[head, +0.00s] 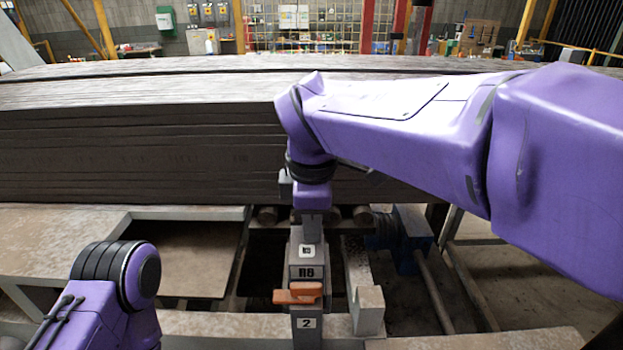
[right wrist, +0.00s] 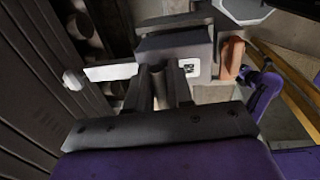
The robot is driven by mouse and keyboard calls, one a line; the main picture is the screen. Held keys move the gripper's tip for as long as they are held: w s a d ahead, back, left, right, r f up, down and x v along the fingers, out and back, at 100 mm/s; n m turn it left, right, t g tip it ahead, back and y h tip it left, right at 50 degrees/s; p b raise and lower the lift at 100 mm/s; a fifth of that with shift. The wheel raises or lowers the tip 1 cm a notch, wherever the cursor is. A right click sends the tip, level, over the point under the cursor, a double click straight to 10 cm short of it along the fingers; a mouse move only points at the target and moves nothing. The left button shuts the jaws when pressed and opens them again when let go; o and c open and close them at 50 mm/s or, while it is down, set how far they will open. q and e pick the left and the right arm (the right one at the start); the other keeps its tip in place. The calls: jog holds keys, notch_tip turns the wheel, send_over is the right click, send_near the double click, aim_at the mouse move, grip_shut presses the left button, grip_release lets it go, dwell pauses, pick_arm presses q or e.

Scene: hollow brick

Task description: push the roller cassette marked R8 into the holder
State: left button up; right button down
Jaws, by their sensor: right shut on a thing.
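The roller cassette marked R8 (head: 308,261) is a grey upright block with a small white label above its dark R8 mark. My right gripper (head: 312,228) comes down from above and is shut on its top end. In the right wrist view, the gripper's fingers (right wrist: 163,88) reach a grey block (right wrist: 178,42) with a white label. An orange lever (head: 298,293) sits at the front, just below the R8 mark. The holder (head: 306,336) below bears a label 2. How deep the cassette sits in it is hidden. My left gripper is out of view; only its arm shows, lower left.
A long stack of dark sheets (head: 130,150) stands close behind the cassette. A grey bracket (head: 368,308) stands just right of the holder. A blue motor-like part (head: 410,240) is farther right. Pale frame beams (head: 215,325) run in front, with open gaps between.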

dwell(0.4)
dwell(0.3)
jog(key=shift+b, duration=0.6)
dwell(0.4)
jog(key=shift+b, duration=0.4)
jog(key=shift+s+a+f+b, duration=0.1)
jog(key=shift+a+f+b, duration=0.05)
jog(key=shift+f+b, duration=1.1)
jog(key=shift+s+a+f+b, duration=0.1)
jog(key=shift+f+b, duration=0.9)
jog(key=shift+b, duration=0.45)
dwell(0.5)
